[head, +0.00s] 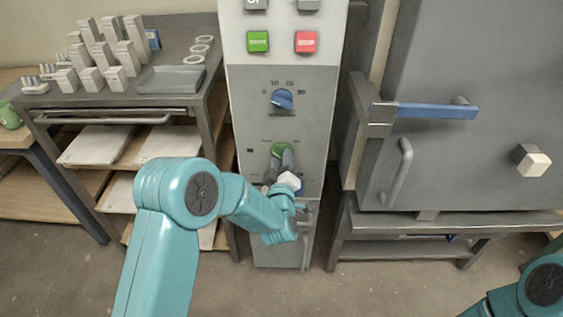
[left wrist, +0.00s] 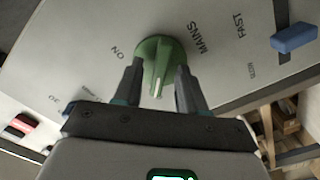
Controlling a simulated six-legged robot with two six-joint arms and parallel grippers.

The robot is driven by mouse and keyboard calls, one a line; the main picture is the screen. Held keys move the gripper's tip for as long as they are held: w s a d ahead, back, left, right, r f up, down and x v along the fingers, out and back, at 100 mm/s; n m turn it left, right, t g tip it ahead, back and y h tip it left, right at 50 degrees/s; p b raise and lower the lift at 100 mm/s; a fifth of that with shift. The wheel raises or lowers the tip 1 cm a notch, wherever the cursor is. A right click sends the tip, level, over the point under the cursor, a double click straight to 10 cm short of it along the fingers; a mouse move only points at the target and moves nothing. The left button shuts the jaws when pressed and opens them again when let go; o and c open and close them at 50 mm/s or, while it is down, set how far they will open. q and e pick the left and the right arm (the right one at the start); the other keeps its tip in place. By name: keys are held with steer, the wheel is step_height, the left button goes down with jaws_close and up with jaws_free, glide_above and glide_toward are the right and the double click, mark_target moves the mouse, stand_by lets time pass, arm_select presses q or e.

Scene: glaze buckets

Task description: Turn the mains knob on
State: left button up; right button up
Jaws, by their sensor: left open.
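The green mains knob (head: 281,148) is low on the front of the tall grey control panel (head: 241,120). In the left wrist view the knob (left wrist: 158,62) sits between my gripper's fingers, with "MAINS" printed to its right and "ON" to its left. Its pale pointer mark faces down toward the gripper in that view, between the fingers. My left gripper (head: 282,160) is open, one finger on each side of the knob; it also shows in the left wrist view (left wrist: 158,76). I cannot tell whether the fingers touch it. My right gripper is out of view.
Above the knob are a blue dial (head: 282,99), a green button (head: 258,41) and a red button (head: 305,42). A kiln door with a blue handle (head: 437,111) stands right. A shelf table (head: 190,96) with pale blocks stands left.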

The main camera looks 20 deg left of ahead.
arm_select(q)
jaws_close()
steer(key=m+b, duration=0.2)
steer(key=m, duration=0.1)
steer(key=shift+f, duration=0.1)
steer(key=m+b, duration=0.2)
steer(key=m, duration=0.4)
steer(key=shift+m, duration=0.4)
steer(key=m, duration=0.2)
steer(key=shift+m, duration=0.4)
steer(key=m, duration=0.5)
steer(key=shift+r, duration=0.2)
steer(key=shift+m, duration=0.3)
